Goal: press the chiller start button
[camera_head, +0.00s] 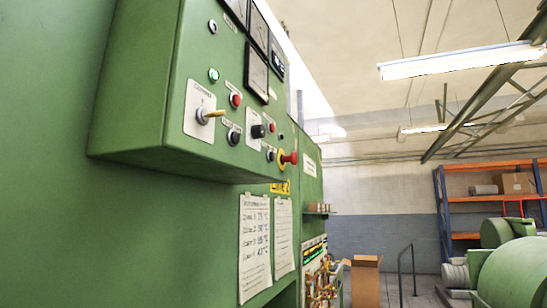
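A green control box (140,85) juts from the machine wall at the upper left and carries several buttons. A lit pale green button (214,75) sits above a white plate with a key switch (203,116). The labels are too small for me to tell which is the chiller start button. Neither of my grippers is in view.
Dark-framed gauges (257,73) top the panel. Paper sheets (254,245) hang below it. A cardboard box (365,281) stands on the floor, with a railing beside it. Green machinery (515,272) and an orange shelf (490,166) are at the right.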

